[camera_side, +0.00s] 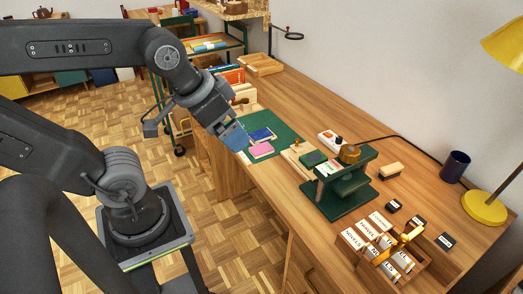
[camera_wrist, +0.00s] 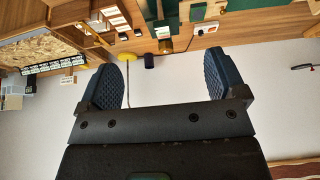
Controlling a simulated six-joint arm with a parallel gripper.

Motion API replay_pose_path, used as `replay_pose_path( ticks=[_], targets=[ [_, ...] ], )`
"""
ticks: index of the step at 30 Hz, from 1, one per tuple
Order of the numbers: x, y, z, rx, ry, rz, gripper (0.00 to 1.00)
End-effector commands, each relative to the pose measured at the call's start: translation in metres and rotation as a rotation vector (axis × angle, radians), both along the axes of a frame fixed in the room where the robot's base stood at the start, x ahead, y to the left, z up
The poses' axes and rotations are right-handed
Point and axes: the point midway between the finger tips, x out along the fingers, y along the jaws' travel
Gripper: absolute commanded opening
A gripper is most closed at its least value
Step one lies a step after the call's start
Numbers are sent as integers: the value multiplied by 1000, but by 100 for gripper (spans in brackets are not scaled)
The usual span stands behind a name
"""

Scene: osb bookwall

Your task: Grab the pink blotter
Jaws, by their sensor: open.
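The pink blotter (camera_side: 261,151) is a small flat-looking pink piece on the green mat (camera_side: 288,143) on the desk. A dark blue piece (camera_side: 262,134) lies just behind it on the mat. My gripper (camera_side: 235,136) is left of the pink blotter in the side view, its blue fingertips close to the mat's left edge; its exact height above the desk is hard to tell. In the wrist view my gripper (camera_wrist: 162,85) has its two fingers wide apart with nothing between them. The pink blotter does not show in the wrist view.
A green press (camera_side: 345,188) with a wooden knob stands right of the mat. Further right are a label rack (camera_side: 383,250), a wood-backed block (camera_side: 391,170), a dark blue cup (camera_side: 455,166) and a yellow lamp (camera_side: 484,208). A wooden tray (camera_side: 260,64) stands at the back.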

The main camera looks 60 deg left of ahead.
Motion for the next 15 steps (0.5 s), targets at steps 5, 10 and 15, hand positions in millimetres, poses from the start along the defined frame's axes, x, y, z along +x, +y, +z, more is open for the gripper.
replay_pose_path(
  ticks=[5, 10, 15],
  targets=[
    [0, 0, 0, 0, 0, 0, 100],
    [2, 1, 0, -2, 2, 7, 100],
    [26, 11, 4, -36, 44, 118, 100]
  ],
)
